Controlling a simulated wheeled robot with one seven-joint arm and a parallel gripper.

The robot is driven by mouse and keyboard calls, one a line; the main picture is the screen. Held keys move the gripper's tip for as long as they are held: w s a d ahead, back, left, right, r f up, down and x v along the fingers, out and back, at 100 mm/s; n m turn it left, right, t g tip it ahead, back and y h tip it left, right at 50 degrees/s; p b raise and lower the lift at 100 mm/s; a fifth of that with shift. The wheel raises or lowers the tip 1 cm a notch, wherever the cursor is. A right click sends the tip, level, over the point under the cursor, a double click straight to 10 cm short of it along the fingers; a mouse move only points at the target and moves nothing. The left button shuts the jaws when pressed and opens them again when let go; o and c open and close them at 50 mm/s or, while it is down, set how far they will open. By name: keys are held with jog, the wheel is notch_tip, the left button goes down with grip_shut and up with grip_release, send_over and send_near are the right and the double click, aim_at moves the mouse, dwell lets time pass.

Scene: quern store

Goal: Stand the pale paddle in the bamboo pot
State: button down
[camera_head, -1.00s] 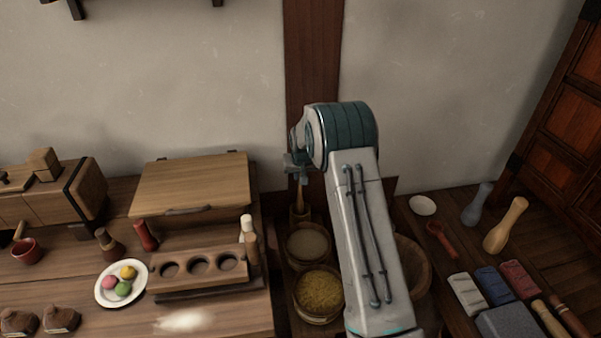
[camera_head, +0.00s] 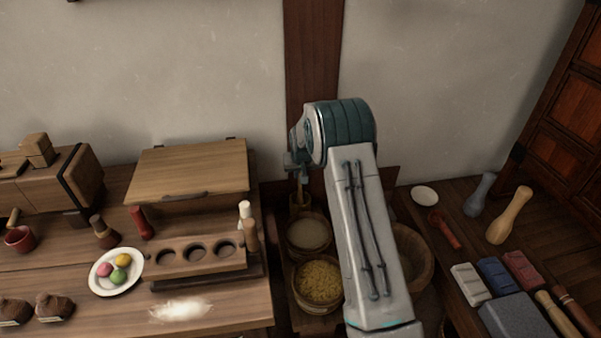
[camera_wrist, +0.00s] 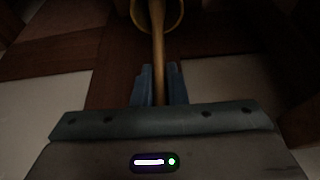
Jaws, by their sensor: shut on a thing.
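The pale paddle (camera_wrist: 158,45) stands between my gripper's two blue fingers in the wrist view, and my gripper (camera_wrist: 158,85) is shut on it. The paddle's far end reaches into the round yellowish rim of the bamboo pot (camera_wrist: 181,14) at the top of that view. How deep it sits, and whether it touches the pot, I cannot tell. In the head view my gripper (camera_head: 298,166) points down above the bamboo pot (camera_head: 296,208), behind the bowls. A short piece of the paddle (camera_head: 303,191) shows below it.
A bowl of pale grain (camera_head: 308,233) and a tub of yellow grain (camera_head: 319,283) stand just in front of the pot. A wooden basin (camera_head: 424,262) is partly behind my arm. The left bench holds a lidded box (camera_head: 190,170); the right bench holds several tools.

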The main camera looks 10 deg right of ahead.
jog(key=c, duration=1.4)
grip_release()
jog(key=shift+o, duration=0.2)
jog(key=p+v, duration=0.1)
jog(key=v, duration=1.2)
jog(key=shift+r, duration=0.35)
jog(key=shift+s, duration=0.1)
